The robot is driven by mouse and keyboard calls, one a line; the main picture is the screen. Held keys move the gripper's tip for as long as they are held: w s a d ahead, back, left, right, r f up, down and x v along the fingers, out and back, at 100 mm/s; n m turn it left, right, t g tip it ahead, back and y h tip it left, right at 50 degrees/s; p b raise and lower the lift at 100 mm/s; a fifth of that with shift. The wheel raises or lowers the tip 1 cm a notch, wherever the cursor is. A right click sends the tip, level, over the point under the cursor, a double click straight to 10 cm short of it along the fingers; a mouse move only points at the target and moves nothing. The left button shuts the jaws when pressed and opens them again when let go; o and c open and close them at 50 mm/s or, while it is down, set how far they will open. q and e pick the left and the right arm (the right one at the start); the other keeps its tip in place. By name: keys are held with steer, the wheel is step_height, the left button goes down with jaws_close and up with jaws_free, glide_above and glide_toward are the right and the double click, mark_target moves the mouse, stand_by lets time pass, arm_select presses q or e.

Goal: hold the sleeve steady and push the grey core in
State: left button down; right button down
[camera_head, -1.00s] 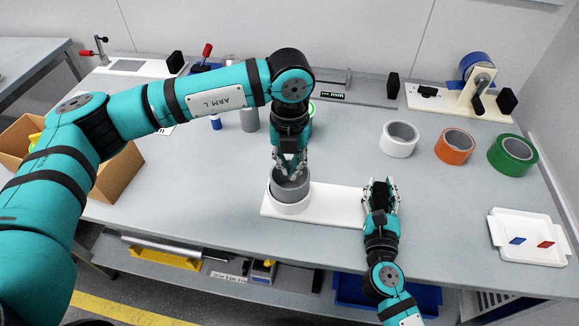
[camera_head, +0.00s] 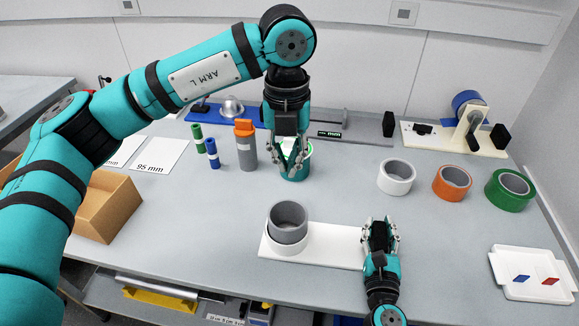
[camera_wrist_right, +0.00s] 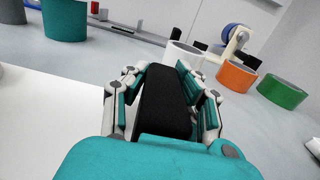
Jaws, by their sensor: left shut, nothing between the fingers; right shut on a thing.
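The grey core (camera_head: 288,233) is a short open tube standing upright in the white sleeve (camera_head: 287,249), with a good part of it showing above the sleeve's rim. The sleeve sits at the left end of a white base plate (camera_head: 335,252). My left gripper (camera_head: 290,168) is shut and empty. It hangs behind the core, apart from it, in front of a teal cup-like object (camera_head: 299,174). My right gripper (camera_head: 380,224) is shut on a black block (camera_wrist_right: 166,100) at the plate's right end. The right wrist view shows the block between both fingers.
White (camera_head: 396,178), orange (camera_head: 452,183) and green (camera_head: 509,190) rolls stand at the right. A white tray (camera_head: 530,287) is at front right. Grey, blue and green cylinders stand back left, near a cardboard box (camera_head: 110,205). The table left of the plate is clear.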

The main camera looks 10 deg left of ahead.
steer(key=c, duration=1)
jaws_free()
